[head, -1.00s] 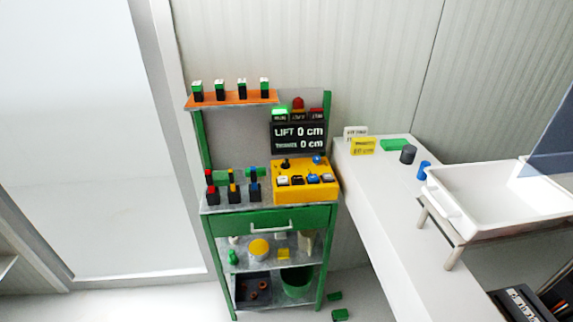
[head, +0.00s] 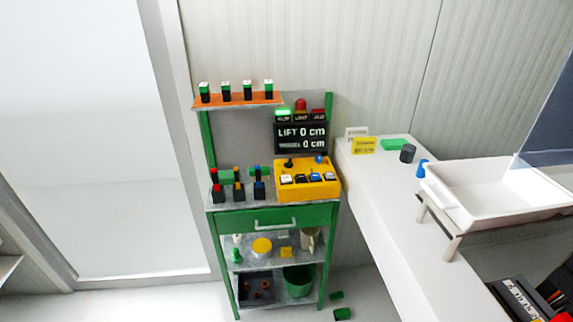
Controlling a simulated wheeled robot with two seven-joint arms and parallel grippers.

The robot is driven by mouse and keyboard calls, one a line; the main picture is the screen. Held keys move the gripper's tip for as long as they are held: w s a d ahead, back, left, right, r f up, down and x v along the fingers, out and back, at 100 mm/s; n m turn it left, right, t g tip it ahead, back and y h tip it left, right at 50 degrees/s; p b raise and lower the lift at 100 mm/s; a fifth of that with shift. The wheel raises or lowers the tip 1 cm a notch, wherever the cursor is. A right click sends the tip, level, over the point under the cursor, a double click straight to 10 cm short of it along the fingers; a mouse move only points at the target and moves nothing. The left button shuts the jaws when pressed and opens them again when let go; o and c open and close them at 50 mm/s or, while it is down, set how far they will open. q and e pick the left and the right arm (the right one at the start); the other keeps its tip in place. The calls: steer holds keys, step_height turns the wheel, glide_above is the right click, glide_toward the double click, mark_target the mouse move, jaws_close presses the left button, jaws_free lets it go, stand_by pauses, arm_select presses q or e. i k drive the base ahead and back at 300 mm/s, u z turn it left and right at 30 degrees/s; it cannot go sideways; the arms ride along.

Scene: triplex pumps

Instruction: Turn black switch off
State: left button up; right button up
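A yellow control box (head: 307,190) sits on the right of the green workbench's top. A small black lever-like switch (head: 289,162) stands at its back left, and a blue knob (head: 320,159) at its back right. A row of small switches (head: 301,179) with dark, white and blue parts runs along its front. Their positions are too small to read. A display (head: 301,138) behind the box reads LIFT 0 cm, with a second 0 cm line below. A green lamp (head: 282,113) above it is lit. Neither of my grippers is in view.
Several black blocks with coloured tops (head: 238,189) stand left of the box. An orange shelf (head: 237,101) holds more blocks above. A white counter (head: 385,210) with a white basin (head: 495,185) stands at the right. Small green pieces (head: 343,314) lie on the floor.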

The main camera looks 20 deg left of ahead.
mark_target(288, 164)
steer(key=k, duration=0.5)
steer(key=u, duration=1.3)
steer(key=i, duration=1.15)
steer(key=z, duration=1.55)
